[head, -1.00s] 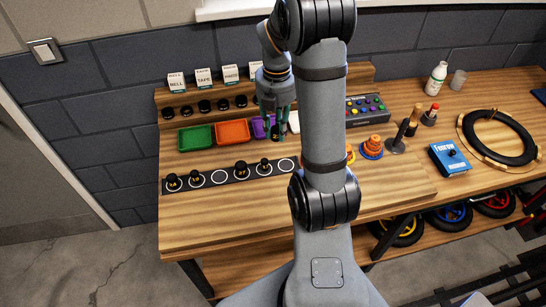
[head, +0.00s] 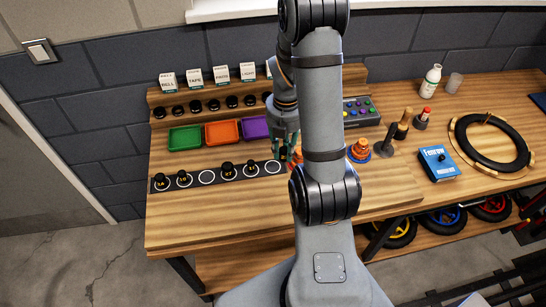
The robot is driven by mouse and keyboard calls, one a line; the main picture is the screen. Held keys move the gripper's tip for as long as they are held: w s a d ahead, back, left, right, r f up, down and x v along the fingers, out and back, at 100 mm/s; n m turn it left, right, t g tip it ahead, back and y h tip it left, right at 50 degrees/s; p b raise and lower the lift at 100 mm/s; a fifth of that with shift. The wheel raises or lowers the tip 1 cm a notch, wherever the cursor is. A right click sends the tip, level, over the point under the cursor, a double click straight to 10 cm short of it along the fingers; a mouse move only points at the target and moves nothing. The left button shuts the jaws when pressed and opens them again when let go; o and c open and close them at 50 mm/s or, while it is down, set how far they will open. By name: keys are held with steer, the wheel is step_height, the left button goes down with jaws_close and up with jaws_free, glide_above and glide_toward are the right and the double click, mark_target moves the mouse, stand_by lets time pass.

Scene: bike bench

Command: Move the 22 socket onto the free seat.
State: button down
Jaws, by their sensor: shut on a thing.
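My gripper (head: 286,153) is shut on a small dark piece, mostly hidden between the fingers; it looks like a socket, but I cannot read its number. The gripper is just right of the last visible seat of the long dark socket strip (head: 196,181). On the strip, dark sockets with yellow marks stand in several seats, among them a larger one (head: 228,170) and a smaller one (head: 251,170). Two white-ringed seats show empty, one left of the middle (head: 207,177) and one near the gripper (head: 272,168). My arm hides the strip's right end.
Green (head: 185,138), orange (head: 222,133) and purple (head: 255,128) trays lie behind the strip, below a shelf of dark round pieces and label cards. Right of my arm are an orange ring stack (head: 360,149), a blue box (head: 437,163) and a tyre (head: 492,142). The front bench is clear.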

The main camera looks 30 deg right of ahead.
mark_target(273, 167)
steer(key=w+a+f, duration=0.2)
steer(key=shift+w+p, duration=0.3)
steer(key=shift+w, duration=0.1)
steer(key=shift+f+p, duration=0.4)
steer(key=shift+f, duration=1.7)
steer(key=shift+f, duration=0.15)
steer(key=c, duration=1.5)
jaws_free()
steer(key=shift+w+r, duration=0.1)
steer(key=shift+r, duration=0.55)
step_height(273, 167, up, 11)
steer(key=shift+r+b, duration=0.1)
steer(key=shift+b, duration=0.5)
